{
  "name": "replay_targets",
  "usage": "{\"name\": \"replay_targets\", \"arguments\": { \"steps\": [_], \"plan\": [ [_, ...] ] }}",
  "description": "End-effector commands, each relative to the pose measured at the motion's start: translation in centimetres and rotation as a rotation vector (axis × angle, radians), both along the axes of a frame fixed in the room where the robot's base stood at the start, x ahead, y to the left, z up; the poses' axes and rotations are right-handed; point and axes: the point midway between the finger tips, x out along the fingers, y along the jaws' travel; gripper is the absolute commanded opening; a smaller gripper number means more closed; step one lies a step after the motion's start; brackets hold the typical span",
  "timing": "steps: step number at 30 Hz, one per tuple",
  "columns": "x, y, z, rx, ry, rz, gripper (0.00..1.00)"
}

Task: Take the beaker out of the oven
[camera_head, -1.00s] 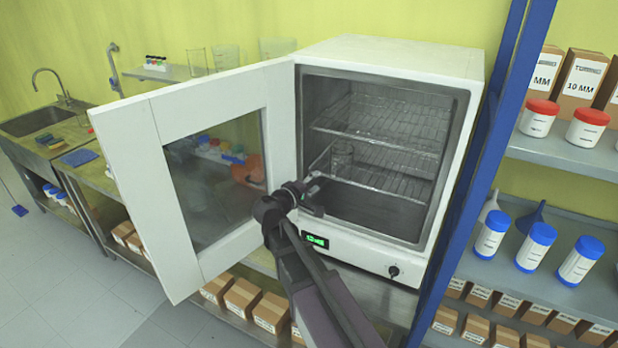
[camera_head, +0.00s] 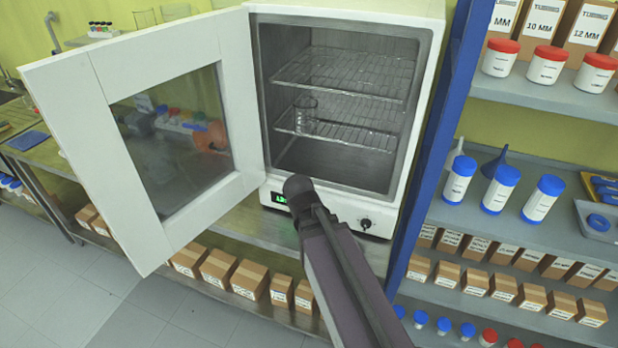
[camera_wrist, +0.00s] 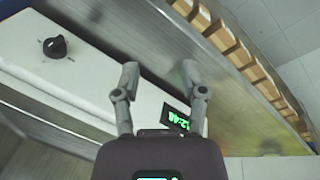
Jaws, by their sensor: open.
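The white oven (camera_head: 432,110) stands on a bench with its door (camera_head: 75,95) swung wide open to the left. The glass beaker (camera_head: 306,115) stands upright on the lower wire rack (camera_head: 365,132) inside, towards the left side. In the head view my arm reaches up to the oven's lower front, and my gripper is hidden there behind the arm. In the wrist view my gripper (camera_wrist: 160,78) is open and empty, its fingers apart in front of the oven's lower panel (camera_wrist: 85,70) with the knob and green display. The beaker is not visible in the wrist view.
An upper wire rack (camera_head: 345,72) spans the oven above the beaker. A blue shelf post (camera_head: 440,140) stands close to the oven's right side, with jars and boxes on shelves beyond. The open door blocks the left side.

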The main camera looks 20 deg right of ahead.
Motion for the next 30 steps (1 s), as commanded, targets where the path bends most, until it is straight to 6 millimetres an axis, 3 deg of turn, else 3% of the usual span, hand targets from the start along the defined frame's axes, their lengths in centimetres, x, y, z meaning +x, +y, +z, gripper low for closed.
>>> {"name": "replay_targets", "arguments": {
  "steps": [3, 9, 30],
  "plan": [
    [-1.6, 0.8, -0.8, 0.107, 0.033, -0.026, 0.55],
    [-2.7, 1.8, -1.1, 0.199, 0.06, -0.044, 0.55],
    [-2.7, 2.0, -1.0, 0.207, 0.062, -0.045, 0.55]
  ]
}}
